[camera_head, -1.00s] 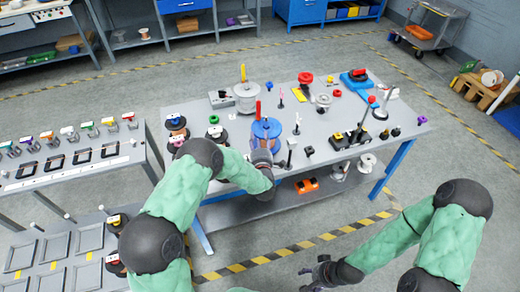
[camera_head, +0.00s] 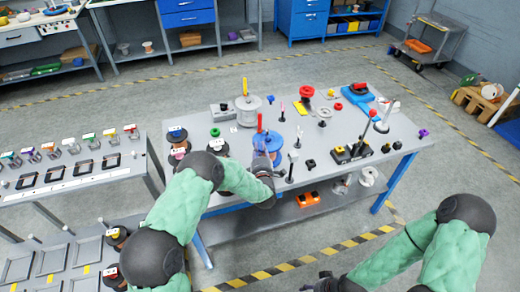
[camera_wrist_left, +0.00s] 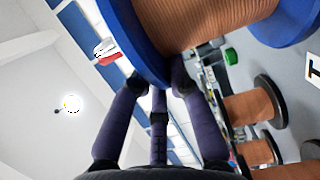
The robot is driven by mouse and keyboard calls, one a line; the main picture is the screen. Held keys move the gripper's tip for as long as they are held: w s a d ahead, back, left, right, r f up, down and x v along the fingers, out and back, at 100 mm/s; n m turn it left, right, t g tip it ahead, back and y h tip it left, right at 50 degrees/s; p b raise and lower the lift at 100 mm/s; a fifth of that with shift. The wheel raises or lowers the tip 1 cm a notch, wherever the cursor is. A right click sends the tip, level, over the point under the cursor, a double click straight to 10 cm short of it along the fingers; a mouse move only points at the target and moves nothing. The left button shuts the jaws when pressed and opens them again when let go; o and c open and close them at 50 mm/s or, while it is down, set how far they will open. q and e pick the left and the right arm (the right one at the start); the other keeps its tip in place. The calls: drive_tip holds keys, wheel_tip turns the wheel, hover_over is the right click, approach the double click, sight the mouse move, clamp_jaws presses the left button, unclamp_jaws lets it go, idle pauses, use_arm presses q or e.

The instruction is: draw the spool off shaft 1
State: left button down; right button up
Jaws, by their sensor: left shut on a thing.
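A blue spool (camera_head: 273,142) stands near the middle of the table, with a red upright piece (camera_head: 259,122) at its left side. My left gripper (camera_head: 264,162) reaches it from the front. In the left wrist view the spool's blue flange (camera_wrist_left: 133,35) and copper-coloured winding (camera_wrist_left: 205,20) are close up. My left gripper's dark purple fingers (camera_wrist_left: 163,82) are shut on the flange's edge. The spool hides whatever shaft is inside it, and I cannot read a shaft number. My right gripper (camera_head: 325,284) is low in the head view, away from the table and partly cut off.
Dark-flanged copper spools (camera_wrist_left: 247,107) show in the left wrist view. A thin post (camera_head: 292,165) stands just right of my left gripper. Several small parts crowd the table's right side.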

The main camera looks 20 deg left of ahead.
use_arm(q)
drive_tip(key=shift+w+r+p, duration=0.15)
drive_tip(key=shift+r+p, duration=0.45)
drive_tip(key=shift+r, duration=1.4)
idle(0.5)
drive_tip(key=shift+f+b, duration=0.1)
drive_tip(key=shift+b, duration=0.3)
idle(0.5)
drive_tip(key=shift+a+r, duration=0.1)
drive_tip(key=shift+r, duration=0.1)
idle(0.3)
drive_tip(key=shift+r+p, duration=0.55)
drive_tip(key=shift+r, duration=1)
drive_tip(key=shift+b, duration=0.4)
drive_tip(key=shift+r, duration=0.25)
wheel_tip(320, 180, up, 3)
drive_tip(key=shift+r+p, duration=0.1)
drive_tip(key=shift+p, duration=0.4)
idle(0.5)
